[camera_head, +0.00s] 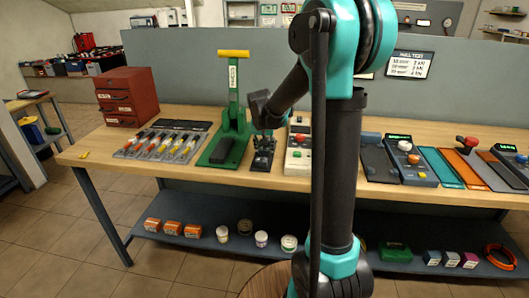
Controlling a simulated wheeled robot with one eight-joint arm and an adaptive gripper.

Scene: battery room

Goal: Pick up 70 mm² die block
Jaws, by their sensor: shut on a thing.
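My gripper (265,138) points down over a small dark rack (260,167) on the wooden workbench. The rack stands between a green press with a yellow handle and a pale control box. My gripper is shut on a small dark die block, low at the rack. The block is mostly hidden by the fingers, and its 70 mm² marking cannot be read. I cannot tell whether it still touches the rack.
The green press (228,130) stands close left of my gripper, and the control box (298,148) close right. A tray of coloured tools (165,140) and red drawers (127,97) are further left. A grey panel (190,70) rises behind the bench (95,150).

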